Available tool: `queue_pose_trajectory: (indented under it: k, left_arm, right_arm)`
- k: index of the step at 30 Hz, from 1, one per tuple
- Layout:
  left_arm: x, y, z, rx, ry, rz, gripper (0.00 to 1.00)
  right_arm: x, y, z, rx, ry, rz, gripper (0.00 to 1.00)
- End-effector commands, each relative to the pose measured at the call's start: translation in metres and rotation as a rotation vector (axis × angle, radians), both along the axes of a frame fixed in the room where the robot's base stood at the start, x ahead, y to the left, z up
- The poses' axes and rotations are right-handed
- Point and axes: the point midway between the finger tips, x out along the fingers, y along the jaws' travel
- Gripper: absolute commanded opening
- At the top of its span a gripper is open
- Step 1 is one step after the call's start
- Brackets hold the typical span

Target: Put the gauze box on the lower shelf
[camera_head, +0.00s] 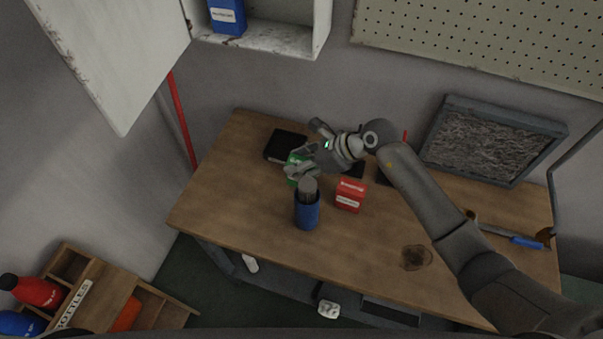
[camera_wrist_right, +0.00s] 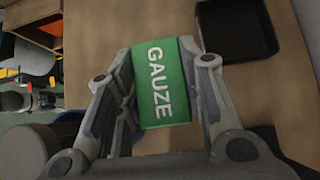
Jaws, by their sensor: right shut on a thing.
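The green gauze box (camera_wrist_right: 162,84) sits between the two fingers of my right gripper (camera_wrist_right: 160,95) in the right wrist view, its white GAUZE lettering facing the camera. In the head view the gauze box (camera_head: 293,170) shows only in part at the left of my right gripper (camera_head: 302,170), over the back left of the wooden table (camera_head: 240,187). The gripper is shut on the box. I cannot tell whether the box touches the table. The lower shelf (camera_head: 282,284) under the table is partly hidden by the tabletop. My left gripper is not in view.
A blue cup (camera_head: 307,212) and a red box (camera_head: 350,195) stand close to my right gripper. A black tray (camera_head: 286,145) lies behind it. An open wall cabinet (camera_head: 262,38) hangs above. A wooden bottle crate (camera_head: 120,300) stands at the lower left.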

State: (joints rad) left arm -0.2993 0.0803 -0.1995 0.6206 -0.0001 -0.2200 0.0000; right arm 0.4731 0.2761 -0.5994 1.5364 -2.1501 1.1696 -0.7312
Motion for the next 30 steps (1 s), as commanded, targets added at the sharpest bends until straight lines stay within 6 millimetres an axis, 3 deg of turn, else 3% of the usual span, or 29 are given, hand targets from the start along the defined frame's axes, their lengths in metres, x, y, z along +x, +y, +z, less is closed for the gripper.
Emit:
queue_pose_trajectory:
  k: [6,16,30]
  left_arm:
    - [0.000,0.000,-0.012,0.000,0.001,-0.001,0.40]
    - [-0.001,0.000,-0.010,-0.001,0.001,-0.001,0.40]
    - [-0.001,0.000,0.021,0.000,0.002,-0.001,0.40]
  right_arm:
    - [0.001,-0.001,0.039,-0.002,-0.004,0.001,0.07]
    - [0.000,0.000,0.067,-0.002,-0.002,0.000,0.07]
    - [0.001,0.000,0.188,-0.002,-0.005,-0.001,0.07]
